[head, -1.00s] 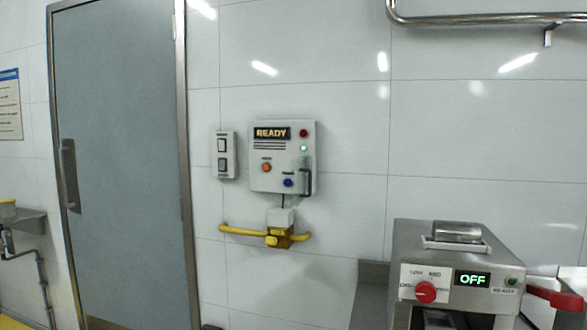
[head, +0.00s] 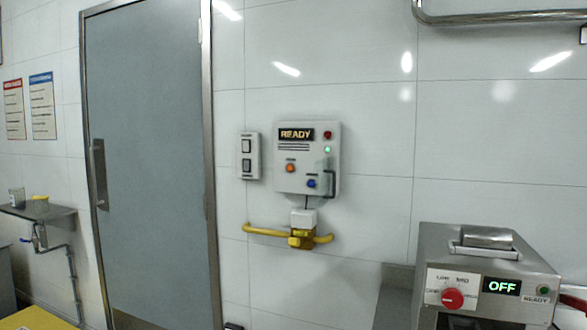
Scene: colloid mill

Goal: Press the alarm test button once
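A white control panel (head: 318,157) is fixed to the tiled wall, with a lit display (head: 296,135) reading READY. It carries an orange button (head: 290,168) at lower left and a blue button (head: 311,183) at lower right. A red light or button (head: 327,135) and a lit green lamp (head: 327,150) sit at its upper right. The small labels are too blurred to read, so I cannot tell which one is the alarm test button. A dark handle (head: 330,184) stands out at the panel's right edge. Neither of my grippers is in view.
A two-switch plate (head: 249,156) is left of the panel. A yellow bar (head: 265,231) with a yellow block is below it. A steel machine (head: 470,245) showing OFF, with a red knob (head: 452,299), stands at lower right. A grey door (head: 148,150) and small shelf (head: 60,211) are left.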

